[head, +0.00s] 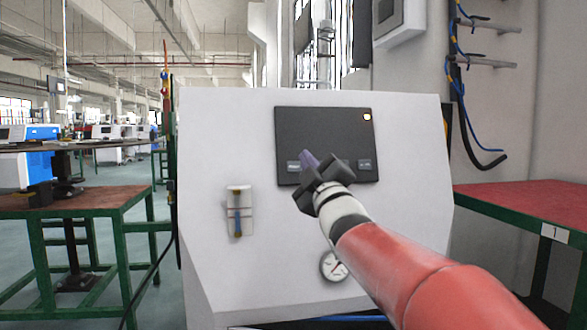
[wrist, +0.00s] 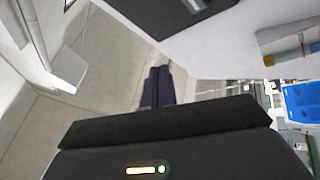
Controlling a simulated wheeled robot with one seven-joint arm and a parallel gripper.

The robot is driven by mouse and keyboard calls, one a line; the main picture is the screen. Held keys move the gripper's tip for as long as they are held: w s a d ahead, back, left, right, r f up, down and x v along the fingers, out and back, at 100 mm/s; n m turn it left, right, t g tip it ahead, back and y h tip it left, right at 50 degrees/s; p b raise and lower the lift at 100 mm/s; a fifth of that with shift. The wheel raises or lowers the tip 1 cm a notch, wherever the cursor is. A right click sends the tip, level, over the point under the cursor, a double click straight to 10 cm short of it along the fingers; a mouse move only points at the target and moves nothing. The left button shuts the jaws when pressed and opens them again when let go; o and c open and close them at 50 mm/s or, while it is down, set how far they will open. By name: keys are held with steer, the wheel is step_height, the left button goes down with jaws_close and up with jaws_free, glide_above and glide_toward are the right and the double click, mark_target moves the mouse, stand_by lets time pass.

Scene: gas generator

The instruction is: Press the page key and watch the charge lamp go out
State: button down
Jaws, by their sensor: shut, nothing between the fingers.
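The white gas generator cabinet (head: 240,115) carries a dark control panel (head: 325,125). Two small grey keys sit low on the panel, a left key (head: 294,166) and a right key (head: 365,163). I cannot tell which is the page key. My gripper (head: 309,160) is shut and empty, overlapping the panel's lower middle just right of the left key. In the wrist view, my fingers (wrist: 158,87) appear apart from the dark panel (wrist: 172,8) above.
A green-framed table with a red top (head: 80,201) stands left, and another red-topped table (head: 530,208) stands right.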

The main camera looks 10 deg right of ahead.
steer(key=p, duration=0.2)
glide_toward(293, 161)
step_height(293, 161, up, 4)
steer(key=w, duration=0.2)
steer(key=shift+w+a+f, duration=0.1)
steer(key=shift+w+a, duration=0.1)
steer(key=shift+w, duration=0.3)
steer(key=shift+w+a+f, duration=0.1)
steer(key=shift+w+a, duration=0.05)
steer(key=shift+w, duration=0.35)
stand_by(1.0)
steer(key=shift+w+f+b, duration=0.15)
steer(key=shift+w+b, duration=0.15)
steer(key=shift+w, duration=0.1)
steer(key=shift+w+f, duration=0.1)
steer(key=shift+w, duration=0.3)
stand_by(0.6)
stand_by(0.3)
steer(key=shift+s+b, duration=0.8)
